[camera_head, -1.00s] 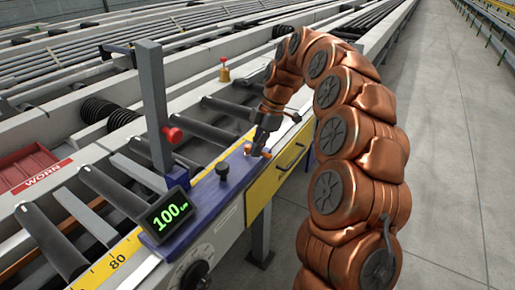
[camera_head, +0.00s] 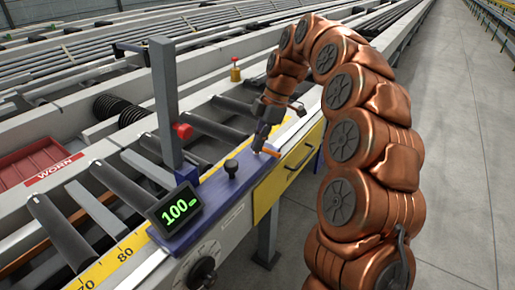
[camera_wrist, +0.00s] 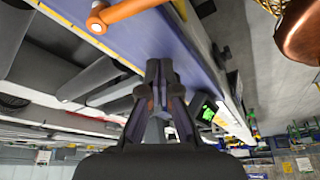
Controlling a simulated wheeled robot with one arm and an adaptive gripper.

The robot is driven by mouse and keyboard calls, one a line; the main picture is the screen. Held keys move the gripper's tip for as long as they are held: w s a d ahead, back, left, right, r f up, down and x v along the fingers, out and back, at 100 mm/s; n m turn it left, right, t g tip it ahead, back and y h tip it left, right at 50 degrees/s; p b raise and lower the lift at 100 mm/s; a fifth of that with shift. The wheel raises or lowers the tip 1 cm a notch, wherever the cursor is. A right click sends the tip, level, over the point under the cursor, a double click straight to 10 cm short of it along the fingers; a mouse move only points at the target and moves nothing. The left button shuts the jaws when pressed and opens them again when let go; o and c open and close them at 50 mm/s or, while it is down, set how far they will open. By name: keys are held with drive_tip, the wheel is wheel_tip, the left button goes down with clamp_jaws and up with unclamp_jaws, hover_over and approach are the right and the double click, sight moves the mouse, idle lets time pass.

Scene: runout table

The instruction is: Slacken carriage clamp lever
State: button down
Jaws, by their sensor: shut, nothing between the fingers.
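The orange clamp lever (camera_head: 271,152) lies at the far end of the blue carriage (camera_head: 215,190), partly hidden by my gripper in the head view. In the wrist view the lever (camera_wrist: 130,10) runs across the top edge, with its round pivot on the blue surface. My gripper (camera_head: 258,146) points down beside the lever. Its dark fingers (camera_wrist: 160,68) are together and empty in the wrist view, apart from the lever there. A black knob (camera_head: 231,168) stands on the carriage.
A grey post (camera_head: 165,100) with a red knob (camera_head: 184,131) rises beside the carriage. Black rollers (camera_head: 60,232) and a yellow scale (camera_head: 110,258) lie at left. A yellow drawer front (camera_head: 285,180) is below the lever. The floor at right is clear.

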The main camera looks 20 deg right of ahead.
drive_tip(key=w+p+v, duration=0.1)
drive_tip(key=v, duration=0.6)
drive_tip(key=shift+r, duration=0.25)
drive_tip(key=s+a+f+m+g+h, duration=0.1)
drive_tip(key=s+a+m, duration=0.25)
drive_tip(key=s, duration=0.45)
drive_tip(key=s+a+f+m, duration=0.15)
drive_tip(key=s+m, duration=0.25)
drive_tip(key=s, duration=0.5)
drive_tip(key=s+d+f+m+h, duration=0.1)
drive_tip(key=s+f+m, duration=0.3)
drive_tip(key=s, duration=0.4)
drive_tip(key=s+d+f+m+g+h, duration=0.1)
drive_tip(key=s+f+m, duration=0.3)
drive_tip(key=s, duration=0.3)
drive_tip(key=s+d+f+m+h, duration=0.1)
drive_tip(key=s+f+m, duration=0.2)
drive_tip(key=s, duration=0.5)
drive_tip(key=s+p+v, duration=0.2)
drive_tip(key=p+v, duration=1)
drive_tip(key=p, duration=0.1)
drive_tip(key=shift+s+r+m+t, duration=0.15)
drive_tip(key=shift+r+m+t, duration=0.2)
drive_tip(key=shift+r, duration=0.35)
